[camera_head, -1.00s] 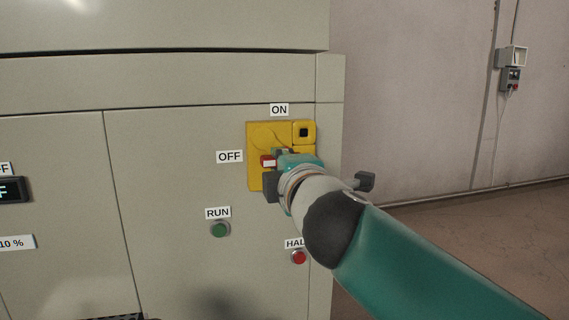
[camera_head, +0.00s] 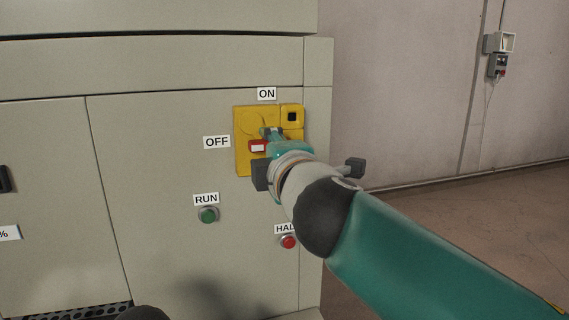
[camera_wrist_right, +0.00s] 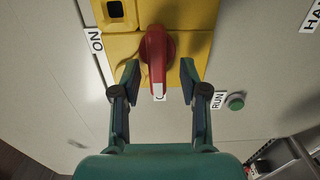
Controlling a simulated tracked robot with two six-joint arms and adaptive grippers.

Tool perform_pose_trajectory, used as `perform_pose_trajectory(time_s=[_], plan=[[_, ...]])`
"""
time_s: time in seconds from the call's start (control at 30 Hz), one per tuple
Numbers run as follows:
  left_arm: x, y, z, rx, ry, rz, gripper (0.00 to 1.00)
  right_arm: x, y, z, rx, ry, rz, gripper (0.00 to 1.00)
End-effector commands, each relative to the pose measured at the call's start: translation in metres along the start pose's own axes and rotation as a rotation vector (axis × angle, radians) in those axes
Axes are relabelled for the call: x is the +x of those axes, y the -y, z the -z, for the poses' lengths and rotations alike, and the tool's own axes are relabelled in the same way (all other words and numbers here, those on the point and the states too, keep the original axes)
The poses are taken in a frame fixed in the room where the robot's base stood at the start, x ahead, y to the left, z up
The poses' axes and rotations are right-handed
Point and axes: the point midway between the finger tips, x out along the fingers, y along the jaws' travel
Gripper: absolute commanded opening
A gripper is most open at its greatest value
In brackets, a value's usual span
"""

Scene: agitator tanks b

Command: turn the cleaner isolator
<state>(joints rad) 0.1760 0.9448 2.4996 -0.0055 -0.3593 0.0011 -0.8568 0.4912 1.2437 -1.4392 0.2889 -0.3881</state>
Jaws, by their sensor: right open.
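The cleaner isolator has a red handle (camera_wrist_right: 158,58) on a yellow plate (camera_head: 243,165). In the right wrist view the handle's white-marked end lies over the OFF label, largely hiding it. In the head view the handle's red and white end (camera_head: 257,146) points left, toward the OFF label (camera_head: 216,142); the ON label (camera_head: 266,94) is above the plate. My right gripper (camera_wrist_right: 160,72) is open, one finger on each side of the handle, with gaps showing on both sides. In the head view my right gripper (camera_head: 272,133) covers much of the handle. My left gripper is not seen.
A green RUN button (camera_head: 208,215) sits below left of the plate, and a red button (camera_head: 288,242) with a partly hidden label sits below it. My right forearm crosses the lower right. Open floor (camera_head: 450,225) lies right of the cabinet.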

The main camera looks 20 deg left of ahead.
Motion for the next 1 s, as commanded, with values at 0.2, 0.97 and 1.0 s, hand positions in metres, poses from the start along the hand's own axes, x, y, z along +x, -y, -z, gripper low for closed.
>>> perform_pose_trajectory(time_s=[0.2, 0.97, 1.0], plan=[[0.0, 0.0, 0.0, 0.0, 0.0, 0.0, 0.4, -0.036, -0.002, -0.001, -0.002, -0.001, -0.003, 0.44], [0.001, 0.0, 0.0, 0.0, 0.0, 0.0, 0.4, -0.108, 0.001, -0.001, -0.001, -0.001, -0.001, 0.44], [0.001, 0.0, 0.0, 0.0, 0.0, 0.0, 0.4, -0.108, 0.001, -0.001, -0.001, 0.0, -0.001, 0.44]])
